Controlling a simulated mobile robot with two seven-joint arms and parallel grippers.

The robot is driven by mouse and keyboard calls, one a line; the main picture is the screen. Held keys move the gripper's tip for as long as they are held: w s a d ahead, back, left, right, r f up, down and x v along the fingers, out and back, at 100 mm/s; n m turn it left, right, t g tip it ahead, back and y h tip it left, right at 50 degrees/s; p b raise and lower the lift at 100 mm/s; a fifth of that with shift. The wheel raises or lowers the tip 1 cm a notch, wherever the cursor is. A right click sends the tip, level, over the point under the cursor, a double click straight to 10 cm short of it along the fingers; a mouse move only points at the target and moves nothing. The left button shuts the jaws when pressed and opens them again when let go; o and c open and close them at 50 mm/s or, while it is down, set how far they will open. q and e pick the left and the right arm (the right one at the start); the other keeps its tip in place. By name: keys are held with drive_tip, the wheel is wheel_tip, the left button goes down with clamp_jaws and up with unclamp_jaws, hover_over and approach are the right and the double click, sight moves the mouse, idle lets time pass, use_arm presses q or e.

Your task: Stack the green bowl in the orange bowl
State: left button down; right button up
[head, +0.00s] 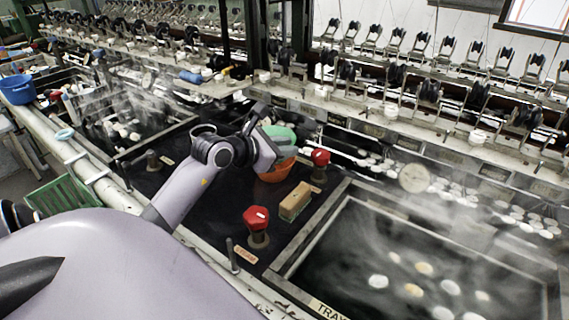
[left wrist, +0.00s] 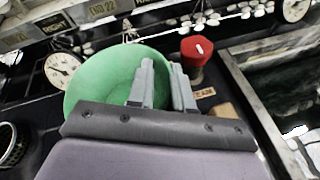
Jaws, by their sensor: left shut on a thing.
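The green bowl (head: 284,133) is held by my left gripper (head: 272,152), above the dark counter in the head view. In the left wrist view the green bowl (left wrist: 90,82) fills the left of centre, tilted, with its rim between the fingers of my left gripper (left wrist: 162,72). The orange bowl (head: 276,172) shows just below the green bowl and gripper in the head view, partly hidden by them. I cannot tell whether the two bowls touch. The orange bowl is not seen in the left wrist view. My right gripper is not in view.
A red-topped valve (head: 320,158) stands close right of the orange bowl. Another red knob (head: 257,217) and a tan block (head: 295,202) are nearer. A steaming basin (head: 420,262) lies at right. A blue tub (head: 17,88) and a green crate (head: 62,195) are at left.

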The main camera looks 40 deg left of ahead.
sight(284, 172)
use_arm(q)
wheel_tip(284, 172, down, 4)
drive_tip(key=shift+f, duration=0.15)
drive_tip(key=shift+s+d+f, duration=0.1)
drive_tip(key=shift+s+f, duration=0.05)
drive_tip(key=shift+f, duration=0.2)
drive_tip(key=c, duration=1.1)
unclamp_jaws()
drive_tip(key=shift+o, duration=0.4)
drive_tip(key=shift+f, duration=0.1)
drive_tip(key=shift+r, duration=0.25)
drive_tip(key=v, duration=1.1)
drive_tip(key=shift+s+r+b, duration=0.3)
drive_tip(key=shift+b, duration=0.05)
